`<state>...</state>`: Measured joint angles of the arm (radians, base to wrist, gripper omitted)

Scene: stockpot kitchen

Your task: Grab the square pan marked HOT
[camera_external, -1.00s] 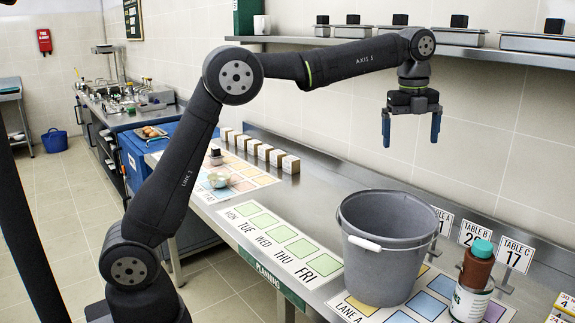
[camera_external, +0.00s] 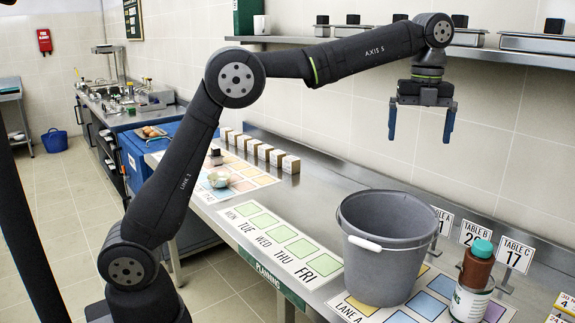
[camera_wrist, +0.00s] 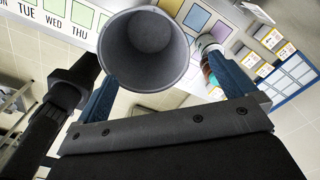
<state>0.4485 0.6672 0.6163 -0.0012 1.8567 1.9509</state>
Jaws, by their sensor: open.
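My gripper (camera_external: 420,138) is open and empty, pointing down in front of the tiled wall, below the wall shelf and above the grey bucket. Its two blue fingers also show in the wrist view (camera_wrist: 163,68), with the bucket beyond them. Several lidded metal pans with black knobs stand on the wall shelf: one at the left (camera_external: 353,27), one behind my arm (camera_external: 399,25), one beside my wrist (camera_external: 464,38) and one at the far right (camera_external: 537,42). No HOT mark is readable on any of them. My arm partly hides the middle pans.
A grey bucket (camera_external: 381,245) with a white handle grip stands on the steel counter (camera_external: 320,190). A brown bottle with a green cap (camera_external: 477,265) is at its right. Number signs (camera_external: 511,254) stand behind. The wall shelf (camera_external: 500,52) runs above the counter.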

